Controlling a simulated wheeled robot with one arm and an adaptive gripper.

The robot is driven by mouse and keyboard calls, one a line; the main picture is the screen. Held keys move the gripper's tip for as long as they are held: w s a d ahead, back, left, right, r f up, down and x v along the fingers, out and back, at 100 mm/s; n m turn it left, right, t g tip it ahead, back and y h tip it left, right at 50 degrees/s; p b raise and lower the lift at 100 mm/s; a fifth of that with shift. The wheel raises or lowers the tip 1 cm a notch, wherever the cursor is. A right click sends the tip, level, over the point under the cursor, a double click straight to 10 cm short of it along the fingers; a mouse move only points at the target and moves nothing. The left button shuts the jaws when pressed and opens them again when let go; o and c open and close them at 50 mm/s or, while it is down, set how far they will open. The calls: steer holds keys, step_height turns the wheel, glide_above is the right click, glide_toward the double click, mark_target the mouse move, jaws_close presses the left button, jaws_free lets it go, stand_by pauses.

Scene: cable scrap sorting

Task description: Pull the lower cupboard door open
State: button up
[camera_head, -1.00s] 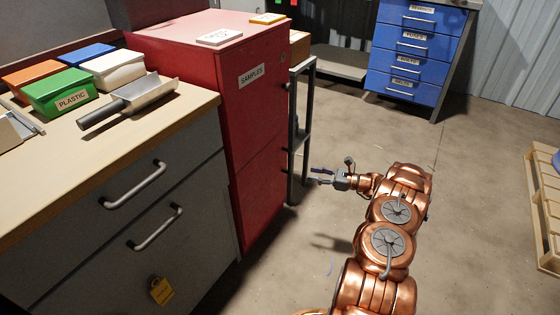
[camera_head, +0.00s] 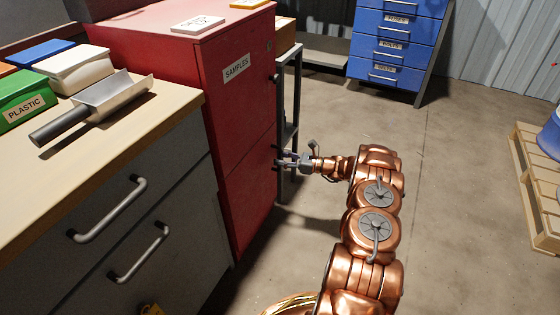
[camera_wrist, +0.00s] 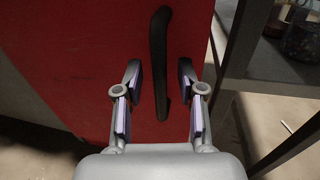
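The red cupboard marked SAMPLES (camera_head: 232,110) stands beside the workbench, with an upper door and a lower door (camera_head: 245,190), both looking closed. My gripper (camera_head: 279,159) is at the right edge of the cupboard front, near the seam between the doors. In the wrist view, a dark upright bar handle (camera_wrist: 158,45) is on the red door (camera_wrist: 90,60). My gripper (camera_wrist: 160,85) is open, with one finger on each side of the handle's lower part and gaps on both sides. The lower door's handle is hard to make out in the head view.
The workbench (camera_head: 180,105) with grey drawers is at the left; a scoop (camera_head: 95,108) lies on it. A dark metal rack (camera_head: 286,120) stands close to the cupboard's right side. Blue drawers (camera_head: 395,45) are at the back and a pallet (camera_head: 540,200) at the right. The floor between is clear.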

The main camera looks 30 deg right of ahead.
steer(key=shift+w+a, duration=0.25)
steer(key=shift+w, duration=0.05)
jaws_close()
stand_by(0.6)
